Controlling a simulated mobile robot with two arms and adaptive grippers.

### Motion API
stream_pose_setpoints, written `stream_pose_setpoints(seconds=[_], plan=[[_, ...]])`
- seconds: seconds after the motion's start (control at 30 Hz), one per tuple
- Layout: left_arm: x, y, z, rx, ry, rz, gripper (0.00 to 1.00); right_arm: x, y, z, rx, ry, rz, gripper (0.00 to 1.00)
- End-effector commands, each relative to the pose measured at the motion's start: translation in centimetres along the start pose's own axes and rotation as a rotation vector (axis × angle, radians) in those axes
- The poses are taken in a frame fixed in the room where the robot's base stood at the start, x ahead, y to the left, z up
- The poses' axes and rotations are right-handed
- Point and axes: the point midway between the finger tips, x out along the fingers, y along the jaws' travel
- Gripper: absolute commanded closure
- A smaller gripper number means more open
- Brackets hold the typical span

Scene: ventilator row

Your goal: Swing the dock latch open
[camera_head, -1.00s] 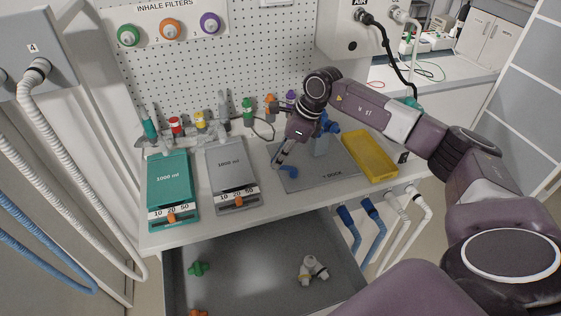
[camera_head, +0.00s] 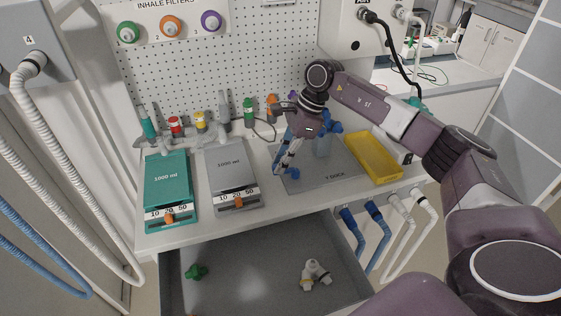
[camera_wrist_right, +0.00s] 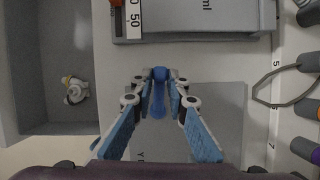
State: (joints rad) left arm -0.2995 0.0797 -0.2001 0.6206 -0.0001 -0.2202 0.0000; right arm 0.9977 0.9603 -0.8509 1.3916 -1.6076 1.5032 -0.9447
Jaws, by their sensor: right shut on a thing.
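The dock is a flat grey plate (camera_head: 308,180) lying on the counter. It shows below the fingers in the wrist view (camera_wrist_right: 215,115). My right gripper (camera_head: 284,170) comes down over the plate's left edge. In the wrist view its blue-padded fingers (camera_wrist_right: 160,76) are closed around the latch. The fingers hide most of the latch in the head view. My left gripper is not in view.
A grey test lung (camera_head: 230,165) and a teal one (camera_head: 168,180) lie left of the dock. A yellow tray (camera_head: 373,158) lies to its right. A drawer (camera_head: 250,275) stands open below with loose fittings. Blue and white hoses (camera_head: 375,230) hang at the counter front.

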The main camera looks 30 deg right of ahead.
Motion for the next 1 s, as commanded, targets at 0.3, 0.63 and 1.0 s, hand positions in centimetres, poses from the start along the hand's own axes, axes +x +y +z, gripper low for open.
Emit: stream_pose_setpoints(seconds=[0.3,0.63,1.0], plan=[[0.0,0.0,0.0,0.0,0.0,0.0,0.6,-0.2,-0.1,0.0,0.002,0.001,-0.005,0.73],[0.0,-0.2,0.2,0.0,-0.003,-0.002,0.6,-0.2,-0.1,0.0,0.002,0.0,-0.003,0.68],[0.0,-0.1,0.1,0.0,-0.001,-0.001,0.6,-6.2,-0.2,0.0,0.002,-0.001,-0.008,0.68]])
